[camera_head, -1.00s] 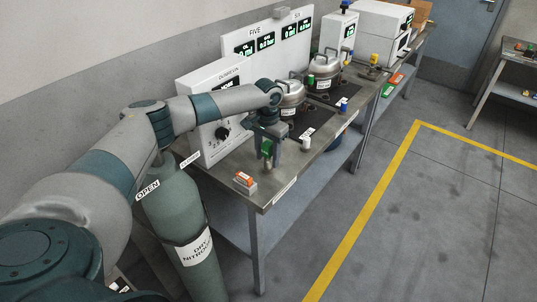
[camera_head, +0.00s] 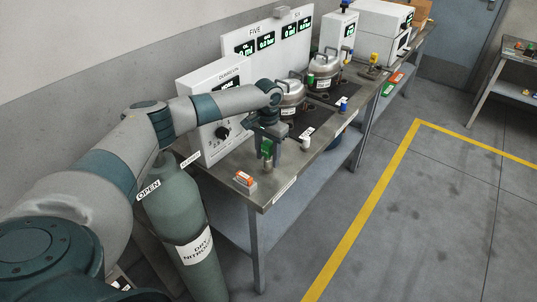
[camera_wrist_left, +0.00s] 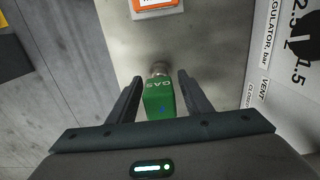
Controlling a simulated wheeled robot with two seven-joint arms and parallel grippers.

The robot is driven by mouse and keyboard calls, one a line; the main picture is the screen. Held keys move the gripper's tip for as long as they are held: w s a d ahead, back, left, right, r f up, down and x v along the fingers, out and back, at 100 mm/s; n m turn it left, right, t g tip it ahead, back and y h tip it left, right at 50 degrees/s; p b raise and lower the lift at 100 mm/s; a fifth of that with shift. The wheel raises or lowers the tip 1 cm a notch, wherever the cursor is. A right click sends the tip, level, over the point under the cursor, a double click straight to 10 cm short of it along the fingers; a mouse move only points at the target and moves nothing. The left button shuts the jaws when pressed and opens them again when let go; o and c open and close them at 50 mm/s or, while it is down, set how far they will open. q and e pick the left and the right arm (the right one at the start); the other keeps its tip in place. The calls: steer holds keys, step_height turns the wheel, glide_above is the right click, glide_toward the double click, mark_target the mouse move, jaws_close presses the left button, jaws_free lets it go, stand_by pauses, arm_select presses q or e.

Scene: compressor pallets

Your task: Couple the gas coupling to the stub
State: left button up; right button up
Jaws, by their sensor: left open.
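The green gas coupling (camera_head: 266,148), lettered GAS, stands at the near left part of the steel bench. It also shows in the left wrist view (camera_wrist_left: 159,100). A short round metal piece (camera_wrist_left: 160,68) shows at its far end there; I cannot tell whether this is the stub or part of the coupling. My left gripper (camera_head: 269,152) is open, with one finger on each side of the coupling. In the left wrist view the fingers (camera_wrist_left: 159,88) show gaps beside the green body. My right gripper is not in view.
An orange-topped block (camera_head: 244,179) lies near the bench (camera_head: 280,181) corner. A white regulator panel (camera_head: 207,140) stands behind the gripper. Lidded metal pots (camera_head: 291,97) stand farther along. A green nitrogen cylinder (camera_head: 176,207) stands beside the bench.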

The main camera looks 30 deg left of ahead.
mark_target(268, 143)
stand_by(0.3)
arm_select(q)
jaws_close()
steer(key=shift+r, duration=0.1)
steer(key=shift+p, duration=0.3)
steer(key=shift+r+p, duration=2.95)
steer(key=shift+p, duration=0.4)
